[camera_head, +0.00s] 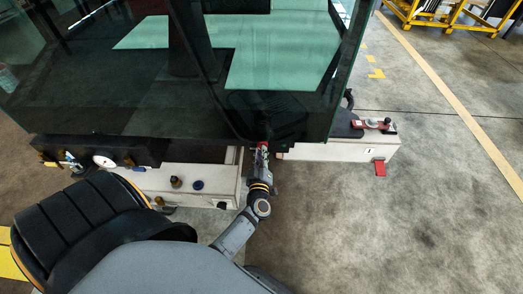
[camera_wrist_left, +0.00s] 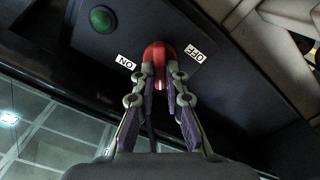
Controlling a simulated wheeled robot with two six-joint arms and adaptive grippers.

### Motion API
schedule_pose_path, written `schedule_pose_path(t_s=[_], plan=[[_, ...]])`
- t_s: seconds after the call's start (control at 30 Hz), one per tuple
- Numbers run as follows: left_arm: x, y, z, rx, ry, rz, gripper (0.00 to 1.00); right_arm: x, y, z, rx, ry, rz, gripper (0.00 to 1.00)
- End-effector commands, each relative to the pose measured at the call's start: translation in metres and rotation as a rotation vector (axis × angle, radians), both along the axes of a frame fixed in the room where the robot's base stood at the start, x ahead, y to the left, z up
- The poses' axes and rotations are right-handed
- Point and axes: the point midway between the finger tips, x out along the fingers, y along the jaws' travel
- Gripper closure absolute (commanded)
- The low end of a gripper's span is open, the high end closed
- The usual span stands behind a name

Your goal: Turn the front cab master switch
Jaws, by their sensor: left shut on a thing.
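The master switch (camera_wrist_left: 157,52) has a red handle on a dark panel (camera_wrist_left: 108,48) in the left wrist view. An ON label (camera_wrist_left: 125,63) is to its left and an OFF label (camera_wrist_left: 196,53) to its right. My left gripper (camera_wrist_left: 160,88) has its fingertips on both sides of the red handle and is shut on it. In the head view my left gripper (camera_head: 262,160) is at the low edge of the dark cab front, and a little red shows at its tip. The fingers partly cover the handle. My right gripper is not in view.
A green round button (camera_wrist_left: 103,19) is on the panel beside the switch. The glass cab (camera_head: 285,60) stands above my left gripper. A pressure gauge (camera_head: 104,161) and a white beam (camera_head: 155,182) are to the left. The floor (camera_head: 400,240) at right is clear.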

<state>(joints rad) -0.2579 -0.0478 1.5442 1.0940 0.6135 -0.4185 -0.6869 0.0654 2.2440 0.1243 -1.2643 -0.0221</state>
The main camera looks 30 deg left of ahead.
Motion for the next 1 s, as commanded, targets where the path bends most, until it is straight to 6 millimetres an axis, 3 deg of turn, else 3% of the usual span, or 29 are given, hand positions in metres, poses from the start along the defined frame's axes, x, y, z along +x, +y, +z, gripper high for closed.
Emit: schedule_pose_path(t_s=[0.37, 1.0], plan=[[-0.0005, 0.0011, -0.0014, -0.302, -0.184, -0.001, 1.0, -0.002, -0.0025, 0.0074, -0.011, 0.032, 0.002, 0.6], [-0.0013, 0.0019, -0.0049, -0.722, -0.442, 0.001, 1.0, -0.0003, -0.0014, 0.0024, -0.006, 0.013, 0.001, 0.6]])
